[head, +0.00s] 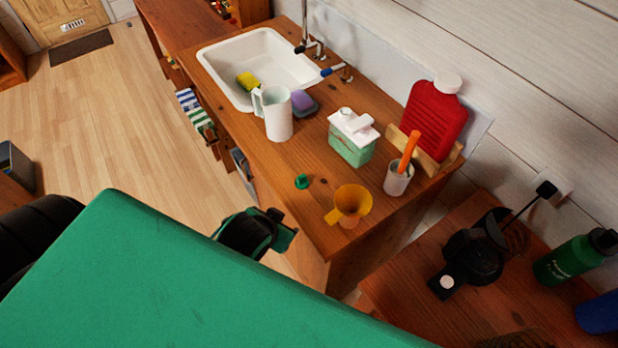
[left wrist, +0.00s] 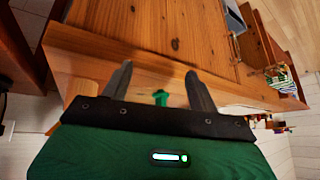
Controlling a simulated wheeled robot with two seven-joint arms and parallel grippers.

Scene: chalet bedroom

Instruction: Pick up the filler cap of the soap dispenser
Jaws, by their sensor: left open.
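The small green filler cap (head: 302,181) lies on the wooden counter in the head view, left of the yellow funnel. The soap dispenser (head: 352,148), pale green with a white top, stands farther back on the counter. My left gripper (head: 284,228) is just off the counter's front edge, below and left of the cap. In the left wrist view its two fingers (left wrist: 160,67) are apart, with nothing held. A green arrow-shaped piece shows between the finger bases. My right gripper is not in view.
The yellow funnel (head: 351,201) stands right of the cap near the counter's end. A cup with an orange-handled tool (head: 397,180), a white jug (head: 277,117) and a sink (head: 268,62) are farther back. The counter around the cap is clear.

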